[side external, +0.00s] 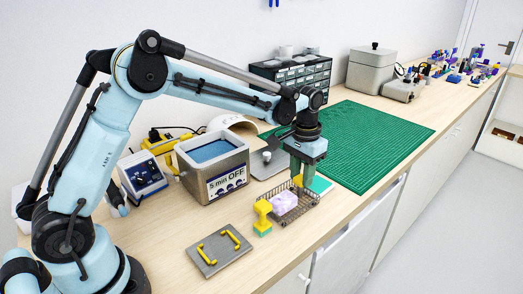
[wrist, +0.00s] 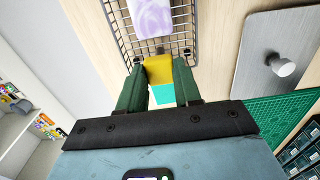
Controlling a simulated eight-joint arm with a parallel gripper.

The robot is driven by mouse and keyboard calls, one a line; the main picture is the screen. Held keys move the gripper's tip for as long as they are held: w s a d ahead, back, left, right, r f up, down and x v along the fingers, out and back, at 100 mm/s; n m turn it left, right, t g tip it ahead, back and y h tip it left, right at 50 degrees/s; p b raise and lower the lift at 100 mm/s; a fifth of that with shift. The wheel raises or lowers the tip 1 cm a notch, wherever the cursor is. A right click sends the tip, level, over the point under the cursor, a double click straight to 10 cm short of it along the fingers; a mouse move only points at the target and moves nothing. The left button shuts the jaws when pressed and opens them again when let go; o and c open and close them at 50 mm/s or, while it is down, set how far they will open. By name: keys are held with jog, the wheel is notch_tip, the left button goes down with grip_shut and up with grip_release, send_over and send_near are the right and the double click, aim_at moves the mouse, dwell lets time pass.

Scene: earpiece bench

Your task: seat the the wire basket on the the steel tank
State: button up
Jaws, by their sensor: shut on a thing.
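The wire basket (side external: 303,212) is a dark mesh tray with a pale purple-white block (side external: 284,202) in it. It has yellow grips with teal parts at its ends, one (side external: 262,212) at the left. The basket looks on or just above the bench; I cannot tell which. My gripper (side external: 299,178) points down at its far end, shut on the other yellow grip. In the wrist view, my fingers (wrist: 158,66) flank that yellow grip (wrist: 158,70), and the basket's mesh (wrist: 122,35) extends beyond. The steel tank (side external: 240,162), open-topped with blue liquid, stands left of the basket.
A grey lid with yellow handles (side external: 218,251) lies on the bench in front. A knobbed grey plate (side external: 268,165) lies behind the basket, by the green mat (side external: 375,140). A blue control box (side external: 142,174) stands left of the tank. Bare bench lies between lid and basket.

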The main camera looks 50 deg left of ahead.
notch_tip(320, 180, up, 10)
jog(key=shift+r, duration=0.25)
jog(key=shift+r, duration=0.1)
notch_tip(320, 180, up, 12)
jog(key=s+a+f, duration=0.2)
jog(key=s+a, duration=0.2)
jog(key=a, duration=0.6)
jog(key=s+a+f, duration=0.3)
jog(key=s+a, duration=0.2)
jog(key=a, duration=0.5)
dwell(0.8)
jog(key=shift+f, duration=0.2)
jog(key=shift+f, duration=6.05)
